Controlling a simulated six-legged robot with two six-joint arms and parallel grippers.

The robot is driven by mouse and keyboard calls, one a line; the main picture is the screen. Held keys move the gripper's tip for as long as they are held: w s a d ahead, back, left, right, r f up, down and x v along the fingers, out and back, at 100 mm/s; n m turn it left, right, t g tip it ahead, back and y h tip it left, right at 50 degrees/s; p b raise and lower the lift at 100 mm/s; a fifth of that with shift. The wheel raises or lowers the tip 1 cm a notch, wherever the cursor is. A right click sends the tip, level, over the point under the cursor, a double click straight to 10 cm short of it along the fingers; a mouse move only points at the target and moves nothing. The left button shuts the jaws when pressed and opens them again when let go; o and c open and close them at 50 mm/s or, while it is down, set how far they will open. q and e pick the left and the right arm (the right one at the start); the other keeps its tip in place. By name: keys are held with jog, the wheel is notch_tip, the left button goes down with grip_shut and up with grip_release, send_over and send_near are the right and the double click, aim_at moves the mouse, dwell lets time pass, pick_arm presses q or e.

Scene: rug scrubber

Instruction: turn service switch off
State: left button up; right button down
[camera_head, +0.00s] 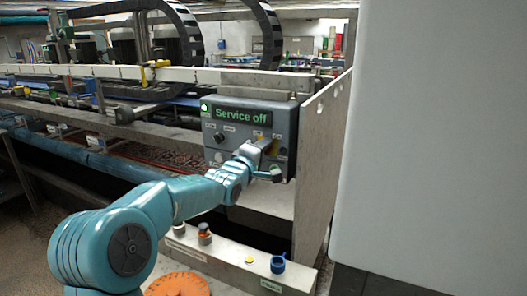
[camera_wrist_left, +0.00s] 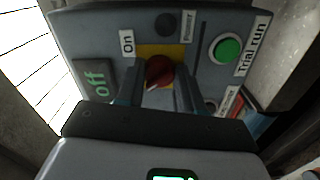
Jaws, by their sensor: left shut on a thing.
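The grey control box (camera_head: 222,141) hangs on the machine frame, and its green display (camera_head: 241,115) reads "Service off". In the left wrist view the service switch is a dark red knob (camera_wrist_left: 159,71) on a yellow plate (camera_wrist_left: 150,50), with an "On" label (camera_wrist_left: 127,43) beside it. My left gripper (camera_head: 262,155) is at the box's lower right. In the left wrist view its two fingers (camera_wrist_left: 158,88) stand on either side of the red knob, shut on it. Part of the knob and plate is hidden by the fingers. My right gripper is not in view.
A green "Trial run" button (camera_wrist_left: 228,49) sits close to the knob on the same panel. Below the box is a ledge (camera_head: 225,252) with a blue cup-like part (camera_head: 278,264) and an orange-brown knob (camera_head: 204,232). A large pale panel (camera_head: 440,130) blocks the right side.

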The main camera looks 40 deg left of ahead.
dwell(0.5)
pick_arm(q)
jog(key=o, duration=1)
jog(key=shift+o, duration=0.2)
jog(key=shift+s, duration=0.1)
jog(key=b+v, duration=0.4)
jog(key=v, duration=1.2)
jog(key=shift+s+a+r, duration=0.1)
jog(key=shift+s, duration=0.05)
